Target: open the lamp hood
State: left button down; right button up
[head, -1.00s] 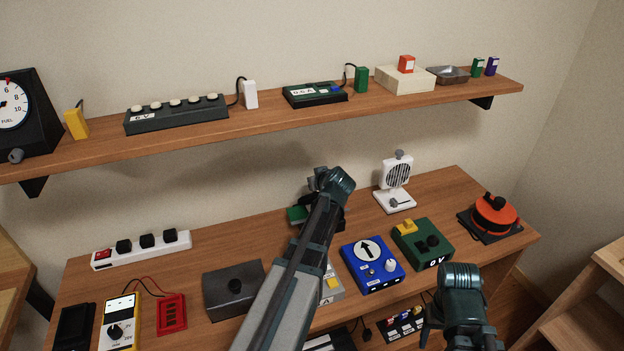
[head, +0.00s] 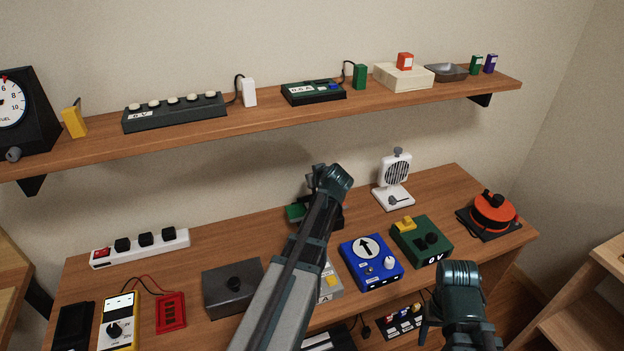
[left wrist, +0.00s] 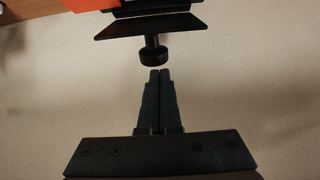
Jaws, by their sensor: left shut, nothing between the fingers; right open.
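In the left wrist view, a dark flat plate (left wrist: 150,25) with a short stem and a round black knob (left wrist: 153,55) hangs at the top centre. It may be the lamp hood; I cannot tell for certain. My left gripper (left wrist: 159,74) is shut and empty, its fingertips just short of the knob and apart from it. In the head view, my left arm covers most of a dark and green device (head: 297,213) at the back of the desk, and the left fingertips are hidden. My right gripper (head: 459,318) is open and empty near the desk's front edge.
Beside my left arm stand a dark grey box with a knob (head: 222,290), a blue box with an arrow dial (head: 370,267) and a green box (head: 420,245). A white fan-like device (head: 396,172) is behind. A loaded shelf (head: 270,118) runs above.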

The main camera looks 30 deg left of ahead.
pick_arm(q)
jog(key=shift+w+a+r+p, duration=0.15)
jog(key=shift+a+r+p, duration=0.05)
jog(key=shift+r+p, duration=0.2)
jog(key=r+p, duration=0.1)
jog(key=w+a, duration=0.1)
jog(key=r+p, duration=0.1)
jog(key=shift+w+a+r+p, duration=0.25)
jog(key=shift+a+r+p, duration=0.05)
jog(key=shift+r+p, duration=0.05)
jog(key=s+d+r+p, duration=0.3)
jog(key=s+d, duration=0.3)
jog(key=d, duration=0.1)
jog(key=shift+r, duration=0.1)
